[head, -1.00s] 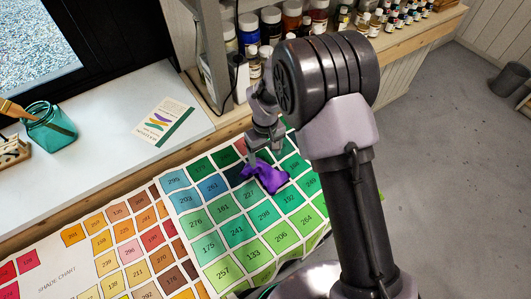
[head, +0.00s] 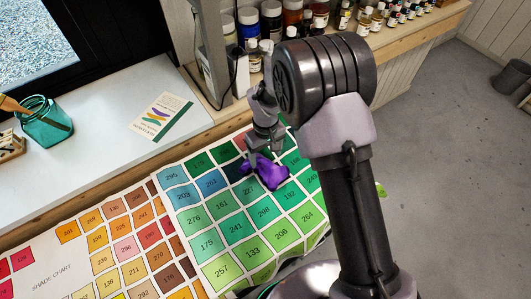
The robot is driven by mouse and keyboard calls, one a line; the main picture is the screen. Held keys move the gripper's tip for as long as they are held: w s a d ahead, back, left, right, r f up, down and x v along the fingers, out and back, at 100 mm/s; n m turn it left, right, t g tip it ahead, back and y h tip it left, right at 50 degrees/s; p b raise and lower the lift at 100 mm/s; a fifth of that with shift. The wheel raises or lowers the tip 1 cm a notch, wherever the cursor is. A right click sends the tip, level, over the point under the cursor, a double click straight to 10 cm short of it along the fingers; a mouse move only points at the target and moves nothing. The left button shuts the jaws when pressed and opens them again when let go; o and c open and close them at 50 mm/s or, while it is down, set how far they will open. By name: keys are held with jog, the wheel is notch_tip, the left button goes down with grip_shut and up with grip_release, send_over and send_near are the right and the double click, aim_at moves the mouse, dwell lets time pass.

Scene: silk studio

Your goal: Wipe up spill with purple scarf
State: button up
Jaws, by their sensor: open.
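The purple scarf (head: 270,172) lies crumpled on the green squares near the upper right of the shade chart (head: 222,222). My gripper (head: 256,157) is over the scarf's upper left edge, pointing down, with its tips close to or touching the cloth. It is open, though the fingers are small and dark here. The arm hides part of the chart's right side. No spill can be made out on the chart or the white sill; it may be hidden under the scarf or the arm.
Several paint bottles (head: 270,20) line the wooden shelf at the back. A dark bin (head: 510,78) stands on the open grey floor at right.

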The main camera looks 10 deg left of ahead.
jog(key=shift+f, duration=0.4)
grip_shut()
dwell(0.4)
